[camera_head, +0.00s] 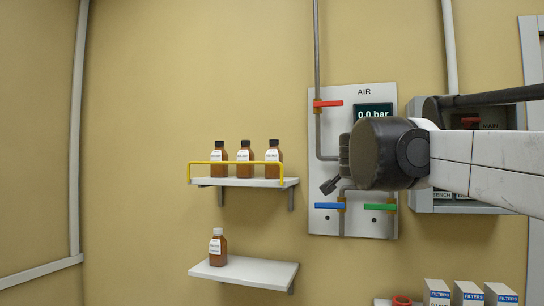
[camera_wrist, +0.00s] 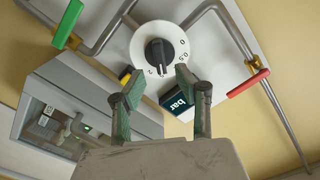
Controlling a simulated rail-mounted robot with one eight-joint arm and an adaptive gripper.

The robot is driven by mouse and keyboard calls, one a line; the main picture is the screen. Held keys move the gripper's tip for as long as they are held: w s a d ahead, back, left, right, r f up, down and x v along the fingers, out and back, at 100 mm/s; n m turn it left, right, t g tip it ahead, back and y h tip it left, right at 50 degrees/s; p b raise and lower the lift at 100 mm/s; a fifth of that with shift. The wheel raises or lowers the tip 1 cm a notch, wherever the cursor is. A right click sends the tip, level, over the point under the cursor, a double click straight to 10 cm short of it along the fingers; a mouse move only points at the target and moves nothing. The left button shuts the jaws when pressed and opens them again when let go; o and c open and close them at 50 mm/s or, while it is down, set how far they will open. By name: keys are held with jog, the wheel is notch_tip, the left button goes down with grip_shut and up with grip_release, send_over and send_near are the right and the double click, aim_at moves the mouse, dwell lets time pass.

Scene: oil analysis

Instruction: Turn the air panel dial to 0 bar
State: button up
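The white AIR panel (camera_head: 322,100) is on the wall in the head view. Its display (camera_head: 373,111) reads 0.0 bar, partly cut off by my arm. The dial is hidden there behind my wrist. In the wrist view the round white dial (camera_wrist: 181,37) shows a black knob (camera_wrist: 158,54) and printed numbers including 0, 0.5 and 2. The panel appears rotated in this view. My gripper (camera_wrist: 157,75) is open, its fingers apart, with the tips near the dial's lower rim in the picture. The knob shows between and beyond them; I cannot tell if they touch anything.
The panel carries a red lever (camera_head: 328,103), a blue lever (camera_head: 330,206) and a green lever (camera_head: 380,207) on pipes. A grey box (camera_head: 425,200) is mounted at right. Shelves at left hold brown bottles (camera_head: 245,155). Filter boxes (camera_head: 470,292) stand below right.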

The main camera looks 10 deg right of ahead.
jog(key=p+x, duration=0.1)
jog(key=x, duration=0.5)
jog(key=shift+w, duration=0.1)
grip_shut()
